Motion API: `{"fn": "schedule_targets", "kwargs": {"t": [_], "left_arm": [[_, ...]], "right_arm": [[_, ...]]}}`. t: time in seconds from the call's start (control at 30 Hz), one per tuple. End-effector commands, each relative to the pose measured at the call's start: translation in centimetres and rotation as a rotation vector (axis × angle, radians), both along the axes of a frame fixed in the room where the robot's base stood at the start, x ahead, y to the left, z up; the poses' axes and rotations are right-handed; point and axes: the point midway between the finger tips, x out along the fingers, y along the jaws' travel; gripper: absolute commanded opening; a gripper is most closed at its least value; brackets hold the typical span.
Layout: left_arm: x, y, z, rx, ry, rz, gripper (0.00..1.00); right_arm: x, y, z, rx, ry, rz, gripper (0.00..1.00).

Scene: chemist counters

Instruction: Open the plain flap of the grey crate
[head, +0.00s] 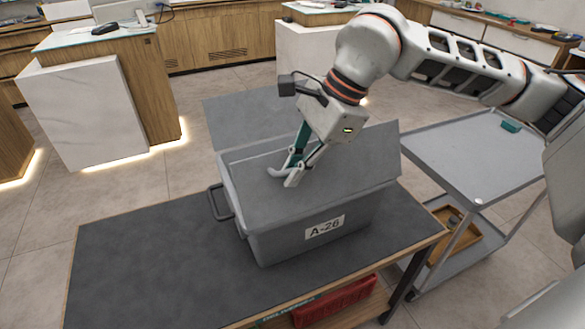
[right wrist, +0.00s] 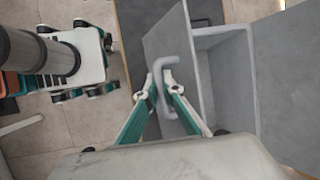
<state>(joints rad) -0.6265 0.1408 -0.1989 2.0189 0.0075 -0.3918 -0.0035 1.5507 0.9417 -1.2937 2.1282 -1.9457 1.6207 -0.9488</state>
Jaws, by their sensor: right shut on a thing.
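The grey crate (head: 290,237), labelled A-26, stands on a dark-topped table. Its near flap (head: 345,160) is plain and tilted up, partly open; it also shows in the right wrist view (right wrist: 172,42). A pale bar handle (right wrist: 159,73) is fixed to this flap. My right gripper (head: 287,176) is shut on that handle, its fingers on either side of the bar in the right wrist view (right wrist: 165,92). Part of the crate's inside shows beside the flap in that view; the head view hides it. The far flap (head: 240,122) is folded outward. My left gripper is not in view.
The table (head: 140,265) is clear left of the crate. A grey cart (head: 470,155) stands close on the right, with a wooden tray (head: 455,235) on its lower shelf. A red box (head: 335,300) sits under the table. Counters stand behind, with open floor between.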

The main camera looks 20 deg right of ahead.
Motion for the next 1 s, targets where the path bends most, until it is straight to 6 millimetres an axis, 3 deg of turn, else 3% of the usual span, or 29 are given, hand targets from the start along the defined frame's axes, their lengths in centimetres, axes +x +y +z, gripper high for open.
{"fn": "schedule_targets", "kwargs": {"t": [0.47, 1.0], "left_arm": [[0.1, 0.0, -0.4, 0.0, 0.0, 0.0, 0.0], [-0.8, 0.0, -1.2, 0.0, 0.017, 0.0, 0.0]], "right_arm": [[-2.2, -0.2, -0.1, 0.002, -0.001, -0.002, 0.0], [-2.9, -0.2, -0.3, 0.001, -0.002, -0.001, 0.0]]}}
